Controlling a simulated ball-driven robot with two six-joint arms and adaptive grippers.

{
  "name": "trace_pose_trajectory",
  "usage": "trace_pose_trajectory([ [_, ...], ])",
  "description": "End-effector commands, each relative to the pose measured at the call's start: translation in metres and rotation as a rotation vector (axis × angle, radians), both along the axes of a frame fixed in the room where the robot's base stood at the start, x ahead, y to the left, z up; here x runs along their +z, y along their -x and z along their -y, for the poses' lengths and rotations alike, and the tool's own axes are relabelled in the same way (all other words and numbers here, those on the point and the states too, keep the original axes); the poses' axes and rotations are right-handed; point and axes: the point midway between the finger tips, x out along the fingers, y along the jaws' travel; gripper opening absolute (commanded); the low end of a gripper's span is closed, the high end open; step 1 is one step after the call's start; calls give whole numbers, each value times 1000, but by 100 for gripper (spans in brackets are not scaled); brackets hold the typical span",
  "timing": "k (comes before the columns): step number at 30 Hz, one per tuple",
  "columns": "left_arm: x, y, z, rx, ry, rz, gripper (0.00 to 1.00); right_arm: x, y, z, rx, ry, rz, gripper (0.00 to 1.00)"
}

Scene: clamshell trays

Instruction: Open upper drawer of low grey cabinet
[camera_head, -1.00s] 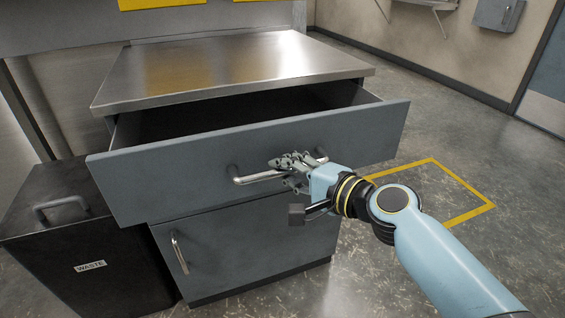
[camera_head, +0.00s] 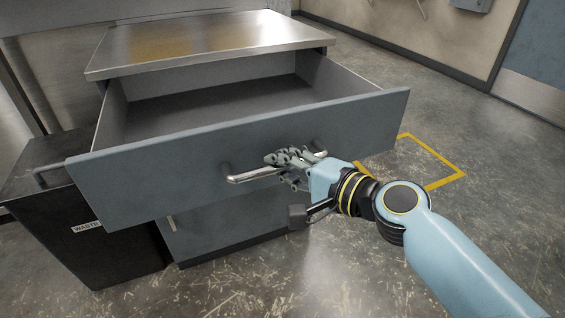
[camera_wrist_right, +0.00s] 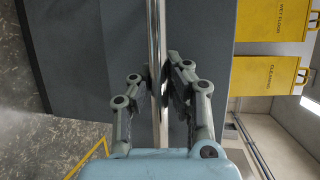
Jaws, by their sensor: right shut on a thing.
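The low grey cabinet (camera_head: 215,225) stands in the middle of the head view with a steel top (camera_head: 210,45). Its upper drawer (camera_head: 150,170) is pulled far out, and its inside looks empty. A metal bar handle (camera_head: 250,176) runs across the drawer front. My right gripper (camera_head: 290,160) is shut on the handle near its right end. In the right wrist view the fingers (camera_wrist_right: 163,85) close on both sides of the handle bar (camera_wrist_right: 155,35). My left gripper is not in view.
A dark waste bin (camera_head: 105,250) stands just left of the cabinet, with the drawer front's left end overhanging it. A yellow floor outline (camera_head: 445,180) lies to the right. The floor in front is clear. Yellow signs (camera_wrist_right: 268,80) show in the right wrist view.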

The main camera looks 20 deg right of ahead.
Motion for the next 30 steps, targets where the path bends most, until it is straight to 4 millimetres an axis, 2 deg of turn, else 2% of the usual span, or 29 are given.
trace_pose_trajectory([
  [5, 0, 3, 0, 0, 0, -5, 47, -3, 1, 1, 0, 5, -4, 0],
  [6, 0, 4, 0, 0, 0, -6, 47, -3, 1, 1, 0, 5, -4, 14],
  [12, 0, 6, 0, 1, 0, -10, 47, -2, 0, 0, 1, 3, -3, 40],
  [20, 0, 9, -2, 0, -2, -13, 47, -1, 1, 0, 0, 2, -1, 40],
  [23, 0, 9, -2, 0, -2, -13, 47, 0, 6, 3, -1, 2, -1, 40],
  [26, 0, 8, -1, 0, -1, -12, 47, 2, 20, 9, 1, 4, -2, 40],
  [30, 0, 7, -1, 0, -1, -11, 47, 8, 49, 22, 2, 6, -4, 40],
])
